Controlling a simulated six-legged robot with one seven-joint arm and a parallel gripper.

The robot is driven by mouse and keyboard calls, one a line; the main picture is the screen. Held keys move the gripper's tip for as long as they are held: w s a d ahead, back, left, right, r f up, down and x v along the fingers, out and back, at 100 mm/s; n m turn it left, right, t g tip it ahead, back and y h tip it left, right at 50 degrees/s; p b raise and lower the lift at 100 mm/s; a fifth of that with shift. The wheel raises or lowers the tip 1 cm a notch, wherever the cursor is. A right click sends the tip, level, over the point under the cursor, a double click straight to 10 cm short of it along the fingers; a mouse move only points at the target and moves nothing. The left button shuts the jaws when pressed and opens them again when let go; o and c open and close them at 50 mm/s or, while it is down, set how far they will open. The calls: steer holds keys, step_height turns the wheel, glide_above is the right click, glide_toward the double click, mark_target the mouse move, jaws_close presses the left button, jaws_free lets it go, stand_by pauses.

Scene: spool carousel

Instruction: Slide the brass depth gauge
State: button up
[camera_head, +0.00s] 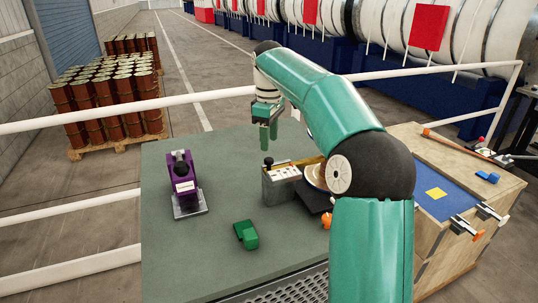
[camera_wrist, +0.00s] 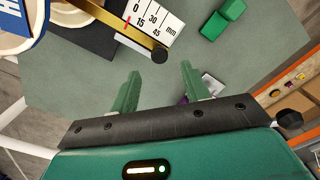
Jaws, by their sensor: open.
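The brass depth gauge (camera_wrist: 115,23) shows in the wrist view as a brass bar with a black knob (camera_wrist: 160,55) at its end. It lies along a white scale plate (camera_wrist: 153,18) marked 0, 15, 30, 45 mm, with a red mark near the 0 and 15 figures. In the head view, the gauge's grey block (camera_head: 281,188) stands on the green table with the black knob (camera_head: 268,161) up at its left. My gripper (camera_head: 268,140) is open and empty, above and behind the gauge. In the wrist view, its fingers (camera_wrist: 158,73) are apart, below the knob.
A purple device (camera_head: 183,180) stands left on the table (camera_head: 160,262); a green block (camera_head: 246,235) lies in front. A spool (camera_head: 315,178), partly hidden by my arm, sits right of the gauge. A wooden bench (camera_head: 470,200) with tools stands right. White rails run around the table.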

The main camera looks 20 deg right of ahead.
mark_target(268, 159)
step_height(268, 159, down, 6)
steer(key=shift+w+f, duration=0.1)
jaws_close()
